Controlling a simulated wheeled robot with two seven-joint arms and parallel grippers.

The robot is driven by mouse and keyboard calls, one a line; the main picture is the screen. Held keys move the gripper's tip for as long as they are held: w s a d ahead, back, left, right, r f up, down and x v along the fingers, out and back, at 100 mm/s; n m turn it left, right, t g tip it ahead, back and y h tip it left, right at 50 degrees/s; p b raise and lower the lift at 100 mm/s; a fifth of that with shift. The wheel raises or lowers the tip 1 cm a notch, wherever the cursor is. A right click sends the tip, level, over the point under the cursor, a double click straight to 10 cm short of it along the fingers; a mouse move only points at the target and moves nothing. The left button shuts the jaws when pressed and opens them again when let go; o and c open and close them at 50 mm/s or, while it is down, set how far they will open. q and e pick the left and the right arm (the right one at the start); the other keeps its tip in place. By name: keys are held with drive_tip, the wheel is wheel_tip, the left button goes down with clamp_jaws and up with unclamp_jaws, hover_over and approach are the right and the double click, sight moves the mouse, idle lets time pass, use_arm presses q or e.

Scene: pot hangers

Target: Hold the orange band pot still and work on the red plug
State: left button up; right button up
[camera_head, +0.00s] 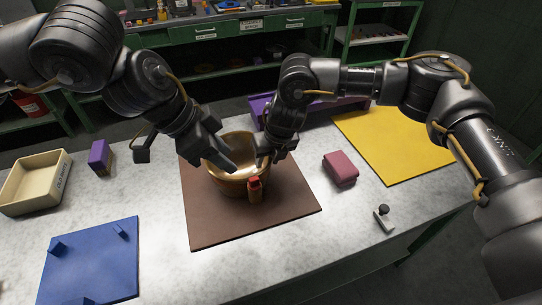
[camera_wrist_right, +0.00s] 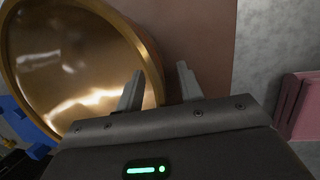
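The brass-coloured pot (camera_head: 232,183) stands open side up on a brown mat (camera_head: 215,228). An orange piece with a red top, which looks like the red plug (camera_head: 254,187), shows at the pot's near side. I see no clear orange band. My left gripper (camera_head: 232,162) reaches over the pot's left rim; its finger gap is hard to make out. My right gripper (camera_head: 268,158) is at the pot's right rim. Contact cannot be told.
A dark red block (camera_head: 341,168) and a small grey piece with a black knob (camera_head: 383,217) lie to the right. A yellow mat (camera_head: 400,140) is behind them. A cream bin (camera_head: 35,183), purple block (camera_head: 100,157) and blue board (camera_head: 92,262) are left.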

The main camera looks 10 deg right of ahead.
clamp_jaws()
drive_tip(key=c, duration=0.7)
unclamp_jaws()
clamp_jaws()
